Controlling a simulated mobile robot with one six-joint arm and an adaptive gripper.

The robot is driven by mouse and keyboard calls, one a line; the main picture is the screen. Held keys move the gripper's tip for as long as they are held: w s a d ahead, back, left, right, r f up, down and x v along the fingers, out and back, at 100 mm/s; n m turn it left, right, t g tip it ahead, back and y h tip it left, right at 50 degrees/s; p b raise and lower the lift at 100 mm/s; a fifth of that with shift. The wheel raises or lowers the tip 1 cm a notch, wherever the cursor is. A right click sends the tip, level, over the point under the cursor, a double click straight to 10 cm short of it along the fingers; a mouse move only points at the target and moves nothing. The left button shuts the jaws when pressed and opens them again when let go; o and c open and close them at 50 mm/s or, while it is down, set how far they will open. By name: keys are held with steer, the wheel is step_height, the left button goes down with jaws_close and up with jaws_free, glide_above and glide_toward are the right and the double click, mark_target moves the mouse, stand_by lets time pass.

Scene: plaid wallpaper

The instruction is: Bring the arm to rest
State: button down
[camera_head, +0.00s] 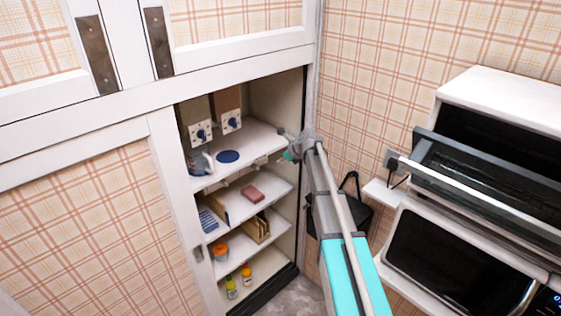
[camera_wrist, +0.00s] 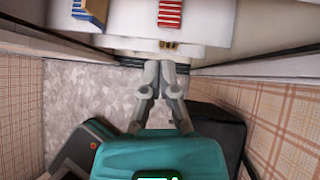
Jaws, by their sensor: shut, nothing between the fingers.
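My gripper (camera_wrist: 160,68) shows in the wrist view with its two grey fingers together and nothing between them. It points toward the lower front of an open cupboard. In the head view my arm reaches up from the bottom right, and the gripper end (camera_head: 289,146) is at the right side of the cupboard opening, near the upper shelf (camera_head: 262,138). The fingers are small and partly hidden there. I cannot tell from the head view whether they touch the shelf.
Cupboard shelves hold a blue disc (camera_head: 228,156), a reddish block (camera_head: 252,194), an orange pot (camera_head: 220,252) and small bottles (camera_head: 232,288). A black bag (camera_head: 350,205) hangs by the right wall. An oven with its door open (camera_head: 480,175) and a microwave (camera_head: 455,262) stand at right.

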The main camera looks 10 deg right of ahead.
steer(key=s+a+f+n+g+h, duration=0.1)
steer(key=s+f+n+g+h, duration=0.1)
steer(key=s+n, duration=1.2)
steer(key=s+a+f+n+g+h, duration=0.2)
steer(key=s+n, duration=1.1)
steer(key=s, duration=1.1)
steer(key=shift+s+f+n+g+h, duration=0.15)
steer(key=shift+f+n+g+h, duration=0.25)
steer(key=shift+g+h, duration=0.6)
